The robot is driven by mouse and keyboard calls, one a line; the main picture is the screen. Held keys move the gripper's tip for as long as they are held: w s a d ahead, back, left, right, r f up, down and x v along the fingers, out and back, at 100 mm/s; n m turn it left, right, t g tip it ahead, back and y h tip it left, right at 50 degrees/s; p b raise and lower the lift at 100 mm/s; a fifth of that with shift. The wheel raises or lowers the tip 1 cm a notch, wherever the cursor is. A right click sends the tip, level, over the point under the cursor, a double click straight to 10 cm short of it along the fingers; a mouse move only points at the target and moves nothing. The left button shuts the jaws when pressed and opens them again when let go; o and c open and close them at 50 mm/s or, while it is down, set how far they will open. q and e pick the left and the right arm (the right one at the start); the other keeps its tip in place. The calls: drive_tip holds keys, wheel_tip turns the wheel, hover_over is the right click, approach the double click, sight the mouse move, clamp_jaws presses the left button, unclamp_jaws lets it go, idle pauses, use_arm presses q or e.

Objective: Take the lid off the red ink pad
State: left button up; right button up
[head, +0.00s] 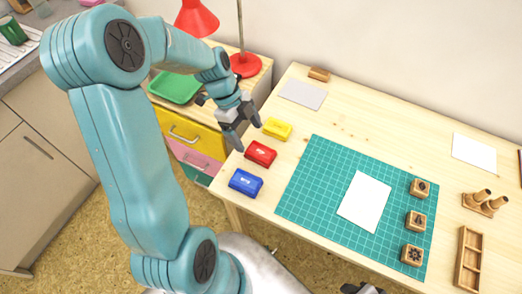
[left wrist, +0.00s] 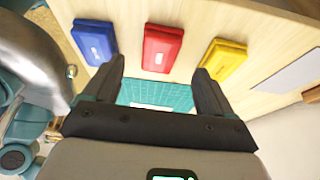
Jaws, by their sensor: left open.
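The red ink pad (head: 261,153) lies closed on the wooden table, between the yellow ink pad (head: 277,128) and the blue ink pad (head: 246,182). Its red lid has a small white label. My left gripper (head: 248,138) is open and empty, just above and behind the red pad near the table's left edge. In the left wrist view the red pad (left wrist: 161,48) shows beyond the two spread fingers (left wrist: 158,72), touching neither. A dark part at the bottom edge of the head view may be my right gripper (head: 361,289); its fingers cannot be made out.
A green cutting mat (head: 320,160) with a white sheet (head: 364,201) lies right of the pads. Several wooden stamps (head: 416,221) stand on its right side. A drawer cabinet (head: 189,130) with a red lamp (head: 246,65) and green tray (head: 175,88) stands at the left.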

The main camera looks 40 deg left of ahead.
sight(257, 149)
use_arm(q)
drive_tip(key=x, duration=0.5)
drive_tip(key=shift+w+d+f, duration=0.1)
drive_tip(key=shift+f, duration=0.1)
drive_tip(key=shift+c, duration=0.3)
drive_tip(key=c, duration=1.1)
drive_tip(key=shift+o, duration=0.2)
drive_tip(key=shift+r, duration=0.1)
